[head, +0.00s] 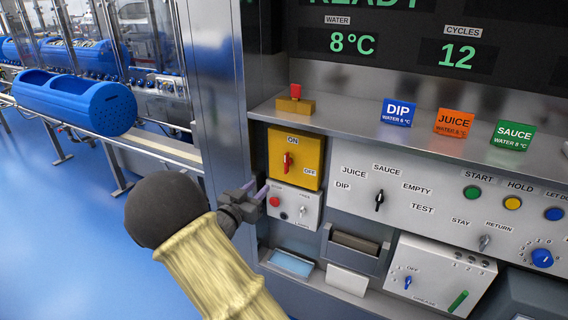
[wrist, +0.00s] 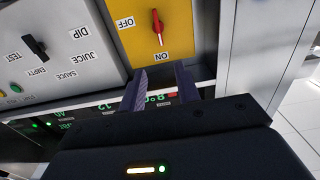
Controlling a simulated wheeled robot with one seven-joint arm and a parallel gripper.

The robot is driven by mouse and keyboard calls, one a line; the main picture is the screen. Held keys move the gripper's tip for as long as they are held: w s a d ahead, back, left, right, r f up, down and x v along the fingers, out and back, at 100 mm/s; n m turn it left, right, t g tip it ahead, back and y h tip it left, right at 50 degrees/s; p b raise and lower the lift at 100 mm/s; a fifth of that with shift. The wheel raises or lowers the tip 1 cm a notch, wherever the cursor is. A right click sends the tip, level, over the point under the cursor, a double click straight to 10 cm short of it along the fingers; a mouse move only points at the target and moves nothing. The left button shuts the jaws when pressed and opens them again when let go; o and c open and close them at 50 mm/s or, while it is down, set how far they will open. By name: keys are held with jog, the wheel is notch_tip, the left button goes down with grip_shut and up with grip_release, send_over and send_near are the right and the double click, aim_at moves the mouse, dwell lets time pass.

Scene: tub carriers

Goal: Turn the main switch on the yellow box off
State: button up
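The yellow box (head: 310,178) is on the machine's front panel in the head view, with ON at its top and OFF at its right. Its red main switch (head: 287,162) stands upright, in line with ON. In the wrist view, which looks turned over, the yellow box (wrist: 187,40) fills the top middle and the red switch (wrist: 158,28) lines up with ON. My gripper (head: 257,190) is left of and slightly below the box in the head view. In the wrist view my gripper (wrist: 161,78) has its two fingers apart, with nothing between them, short of the switch.
A grey box with a red button (head: 275,202) sits just below the yellow box. A ledge above holds a yellow block with a red top (head: 295,101). A selector knob (head: 379,200) is to the right. A metal post (head: 215,90) stands to the left.

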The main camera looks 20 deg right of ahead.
aim_at(285, 160)
jog(key=p+x, duration=0.1)
jog(key=x, duration=1.6)
jog(key=shift+w+d+p, duration=0.15)
jog(key=shift+w+p, duration=0.05)
jog(key=shift+p, duration=0.2)
jog(key=shift+c, duration=0.2)
grip_shut()
